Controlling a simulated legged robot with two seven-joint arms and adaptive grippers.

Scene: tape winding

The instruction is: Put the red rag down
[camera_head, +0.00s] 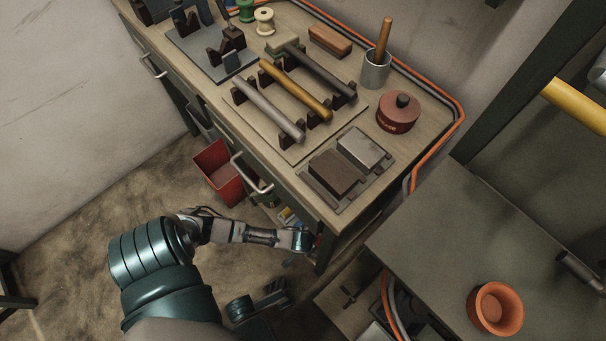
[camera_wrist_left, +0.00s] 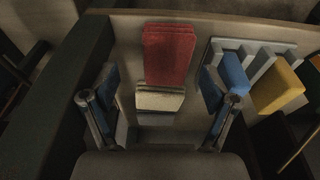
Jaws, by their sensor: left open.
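The red rag (camera_wrist_left: 170,55) is a folded red piece, standing behind a cream block (camera_wrist_left: 160,101) in the left wrist view. My left gripper (camera_wrist_left: 160,98) is open and empty. Its fingers are to either side of the cream block, and the rag is beyond the fingertips, apart from them as far as I can tell. In the head view my left gripper (camera_head: 304,240) is low beside the bench's near leg, and the rag is mostly hidden there. A dark, finger-like part (camera_head: 268,298) at the bottom may be my right gripper; its opening is unclear.
A rack with blue (camera_wrist_left: 235,73) and yellow (camera_wrist_left: 276,90) pieces stands right of the rag. Above is the workbench (camera_head: 215,100), holding tools and a red round tin (camera_head: 398,113). A grey table (camera_head: 440,240) is at right.

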